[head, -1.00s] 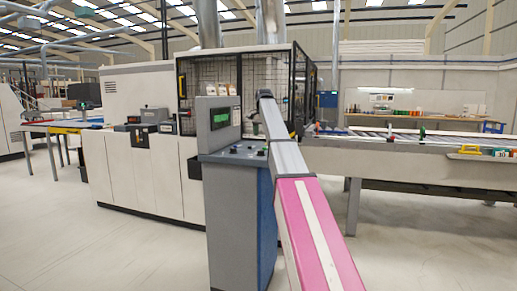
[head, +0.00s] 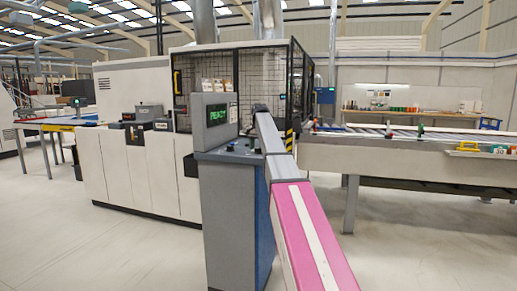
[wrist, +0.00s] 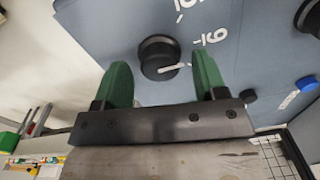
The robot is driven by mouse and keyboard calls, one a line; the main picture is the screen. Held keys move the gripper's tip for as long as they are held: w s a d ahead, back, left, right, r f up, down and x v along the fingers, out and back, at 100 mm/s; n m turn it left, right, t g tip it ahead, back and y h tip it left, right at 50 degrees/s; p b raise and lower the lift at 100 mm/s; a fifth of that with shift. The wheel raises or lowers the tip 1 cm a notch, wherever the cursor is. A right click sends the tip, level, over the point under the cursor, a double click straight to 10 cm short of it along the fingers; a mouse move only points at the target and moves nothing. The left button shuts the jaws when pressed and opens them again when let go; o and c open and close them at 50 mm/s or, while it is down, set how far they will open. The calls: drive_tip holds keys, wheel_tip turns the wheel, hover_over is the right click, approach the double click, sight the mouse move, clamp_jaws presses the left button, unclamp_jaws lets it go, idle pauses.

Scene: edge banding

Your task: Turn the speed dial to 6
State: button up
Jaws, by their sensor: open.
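The speed dial (wrist: 158,58) is a round black knob with a white pointer bar on a blue-grey panel (wrist: 110,25). In the wrist view the pointer points right, a little below a printed numeral that looks like 6 or 9. More white markings sit at the top edge, partly cut off. My gripper (wrist: 160,62) has two green fingers, open, one on each side of the knob in the picture, with gaps visible. Whether they are at the knob's height I cannot tell. In the head view my arm reaches the control pedestal (head: 235,215) and its end hides the dial.
A blue button (wrist: 306,83) and black knobs sit to the right on the panel. The pedestal's display (head: 217,115) reads READY in green. A mesh-fenced machine (head: 205,65) stands behind, and a roller conveyor (head: 400,150) runs right. The floor in front is clear.

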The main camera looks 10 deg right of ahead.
drive_tip(key=shift+f, duration=0.3)
drive_tip(key=c, duration=0.9)
drive_tip(key=n, duration=0.4)
drive_tip(key=shift+n, duration=0.3)
drive_tip(key=n, duration=0.4)
drive_tip(key=shift+n, duration=0.3)
